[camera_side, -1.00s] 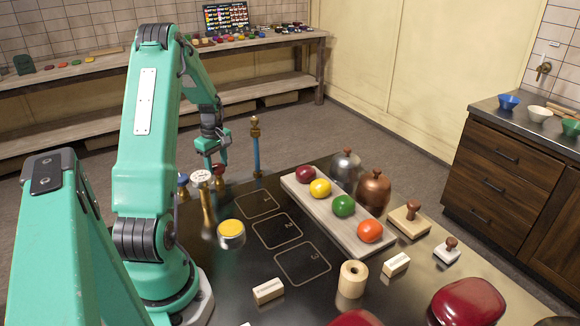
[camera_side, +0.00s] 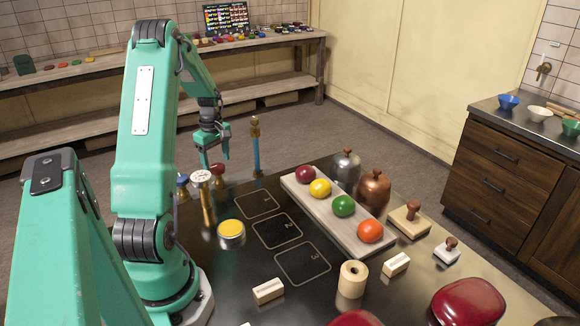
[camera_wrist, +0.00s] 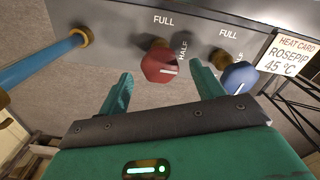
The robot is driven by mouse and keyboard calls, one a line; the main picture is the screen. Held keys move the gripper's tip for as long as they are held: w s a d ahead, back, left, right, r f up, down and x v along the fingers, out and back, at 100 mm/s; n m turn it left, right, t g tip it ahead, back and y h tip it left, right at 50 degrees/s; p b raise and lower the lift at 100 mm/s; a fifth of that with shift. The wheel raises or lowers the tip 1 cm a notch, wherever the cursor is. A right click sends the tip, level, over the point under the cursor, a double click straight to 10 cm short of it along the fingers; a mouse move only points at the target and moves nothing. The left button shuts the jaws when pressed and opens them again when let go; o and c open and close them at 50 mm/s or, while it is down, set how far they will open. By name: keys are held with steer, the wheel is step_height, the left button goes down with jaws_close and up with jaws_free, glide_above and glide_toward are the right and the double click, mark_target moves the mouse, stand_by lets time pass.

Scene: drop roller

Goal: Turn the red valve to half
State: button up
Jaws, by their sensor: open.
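The red valve (camera_wrist: 157,64) is a faceted knob on a grey panel in the wrist view. Its white line points to the right, the side where the word HALF is printed; FULL is printed above it. In the side view the red valve (camera_side: 217,169) stands at the table's far left, beside the blue valve (camera_side: 183,181). My gripper (camera_side: 212,152) is open and empty just above the red valve. In the wrist view my gripper's fingers (camera_wrist: 160,75) are spread on either side of the knob, apart from it.
The blue valve (camera_wrist: 238,77) sits close to the right finger in the wrist view. A blue post (camera_side: 256,150) with a brass top stands right of my gripper. A white-topped brass post (camera_side: 201,180) stands near. A board (camera_side: 327,215) with coloured balls lies to the right.

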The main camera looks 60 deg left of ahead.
mark_target(217, 166)
steer(key=shift+r, duration=2.95)
steer(key=shift+w+d+r, duration=0.15)
steer(key=shift+d+r, duration=0.05)
steer(key=w+d+r+m+t+y, duration=0.1)
steer(key=w+d+r+m, duration=0.2)
steer(key=d+r+m, duration=0.5)
steer(key=w+d+r+m+t, duration=0.1)
steer(key=w+d+r+m, duration=0.2)
steer(key=d, duration=0.9)
steer(key=s+d+r+m+t, duration=0.1)
steer(key=s+d+m, duration=0.2)
steer(key=d, duration=0.3)
steer(key=s+d+r+m+t, duration=0.1)
steer(key=s+d+m, duration=0.2)
steer(key=d, duration=0.4)
steer(key=s+d+r+m+t+h, duration=0.1)
steer(key=s+d+m, duration=0.2)
steer(key=d+m, duration=0.2)
steer(key=shift+d+r+t, duration=0.15)
steer(key=shift+d+t, duration=0.15)
steer(key=shift+d, duration=0.65)
